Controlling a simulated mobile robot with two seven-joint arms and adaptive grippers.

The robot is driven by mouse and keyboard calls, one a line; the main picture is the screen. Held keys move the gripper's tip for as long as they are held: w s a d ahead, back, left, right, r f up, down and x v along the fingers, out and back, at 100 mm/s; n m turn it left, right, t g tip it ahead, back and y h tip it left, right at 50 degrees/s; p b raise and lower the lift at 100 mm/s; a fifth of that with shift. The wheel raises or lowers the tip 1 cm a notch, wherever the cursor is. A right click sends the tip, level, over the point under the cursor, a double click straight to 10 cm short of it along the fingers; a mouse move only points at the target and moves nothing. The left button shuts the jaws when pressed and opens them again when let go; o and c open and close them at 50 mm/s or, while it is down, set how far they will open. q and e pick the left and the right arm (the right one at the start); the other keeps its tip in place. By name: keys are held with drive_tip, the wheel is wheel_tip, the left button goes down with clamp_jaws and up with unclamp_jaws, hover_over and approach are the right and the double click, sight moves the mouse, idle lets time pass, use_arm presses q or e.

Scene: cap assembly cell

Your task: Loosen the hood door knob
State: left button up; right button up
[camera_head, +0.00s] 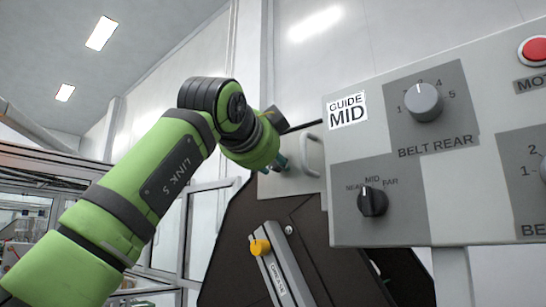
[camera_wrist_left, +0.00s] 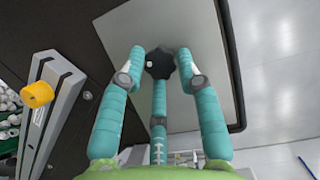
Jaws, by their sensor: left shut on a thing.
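The hood door knob (camera_wrist_left: 160,62) is a dark, lobed knob on a light grey panel (camera_wrist_left: 205,30) in the left wrist view. My left gripper (camera_wrist_left: 161,68) has its teal fingers around the knob, shut on it, with one finger below and one at each side. In the head view my left gripper (camera_head: 276,163) reaches the pale panel with a light handle (camera_head: 312,155), and the knob is hidden there behind the fingers and wrist. My right gripper is in neither view.
A control box (camera_head: 345,140) with a "GUIDE MID" label, dials and a red button stands close to the right of my gripper. A grey bar (camera_head: 286,275) with a yellow knob (camera_head: 260,247) lies below, on a dark surface; it also shows in the wrist view (camera_wrist_left: 50,115).

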use_arm(q)
drive_tip(key=shift+s+a+r, duration=0.1)
drive_tip(key=shift+a+r, duration=0.1)
drive_tip(key=shift+r, duration=0.15)
drive_tip(key=o, duration=1.1)
drive_tip(key=shift+f, duration=0.1)
drive_tip(key=shift+w+a+f, duration=0.1)
drive_tip(key=shift+w+f, duration=0.05)
drive_tip(key=shift+w, duration=0.05)
drive_tip(key=v, duration=1.2)
